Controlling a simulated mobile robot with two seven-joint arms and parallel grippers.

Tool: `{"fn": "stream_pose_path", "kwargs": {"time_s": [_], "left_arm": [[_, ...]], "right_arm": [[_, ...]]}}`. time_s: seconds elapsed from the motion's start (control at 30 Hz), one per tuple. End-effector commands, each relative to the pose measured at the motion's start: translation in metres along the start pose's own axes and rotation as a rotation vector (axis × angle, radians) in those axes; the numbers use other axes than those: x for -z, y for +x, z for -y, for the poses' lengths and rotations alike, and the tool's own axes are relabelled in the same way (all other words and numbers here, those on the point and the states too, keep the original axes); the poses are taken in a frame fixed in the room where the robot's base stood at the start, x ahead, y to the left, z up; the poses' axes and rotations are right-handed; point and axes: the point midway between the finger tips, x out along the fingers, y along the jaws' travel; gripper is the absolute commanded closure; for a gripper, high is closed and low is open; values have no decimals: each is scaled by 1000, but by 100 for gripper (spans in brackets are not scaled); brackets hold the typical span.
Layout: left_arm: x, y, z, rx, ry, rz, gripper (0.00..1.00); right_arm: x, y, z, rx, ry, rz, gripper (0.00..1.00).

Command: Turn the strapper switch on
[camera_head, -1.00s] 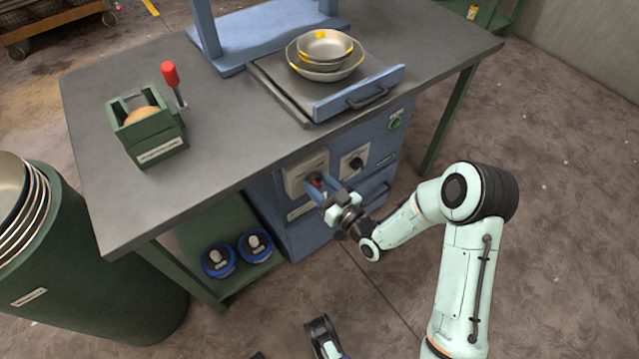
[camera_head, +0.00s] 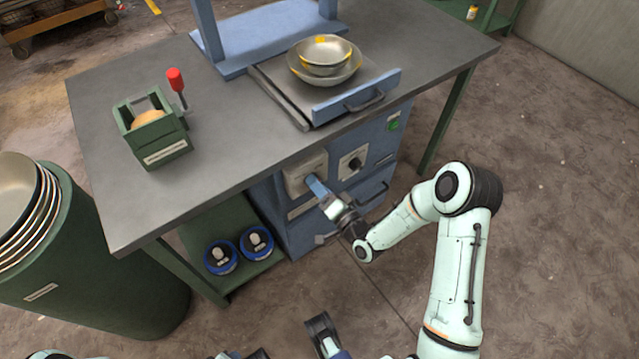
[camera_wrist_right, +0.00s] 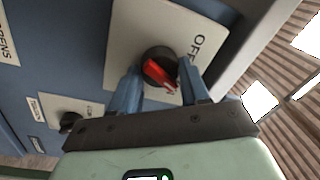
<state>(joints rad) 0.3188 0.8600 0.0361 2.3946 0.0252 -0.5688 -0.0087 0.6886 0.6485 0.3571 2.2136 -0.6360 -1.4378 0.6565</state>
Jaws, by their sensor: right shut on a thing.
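The strapper switch (camera_wrist_right: 160,70) is a round black knob with a red handle on a pale plate. The plate is marked "OFF" at its upper right in the wrist view. The red handle slants from upper left to lower right. The plate (camera_head: 302,172) also shows on the front of the blue machine in the head view, where my gripper hides the knob. My right gripper (camera_wrist_right: 160,88) is shut on the switch, with a blue finger on each side. It also shows in the head view (camera_head: 315,186). Parts of my left gripper (camera_head: 322,337) seem to show at the bottom edge.
Stacked bowls (camera_head: 324,62) stand on the machine's tray. The table (camera_head: 240,125) overhangs the switch. Blue round objects (camera_head: 221,257) sit on the lower shelf.

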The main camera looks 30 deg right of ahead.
Motion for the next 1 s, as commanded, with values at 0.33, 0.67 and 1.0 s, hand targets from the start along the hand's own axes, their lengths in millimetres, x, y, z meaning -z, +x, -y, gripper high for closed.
{"fn": "stream_pose_path", "kwargs": {"time_s": [0.33,0.67,1.0], "left_arm": [[-16,-12,-4,-3,4,47,57],[-22,-16,-5,-4,5,65,57],[-23,-17,-6,-4,5,68,57]], "right_arm": [[-1,-1,0,-4,244,-16,85],[-2,-1,-1,-6,346,-23,85],[-2,0,-1,-6,361,-24,85]]}}
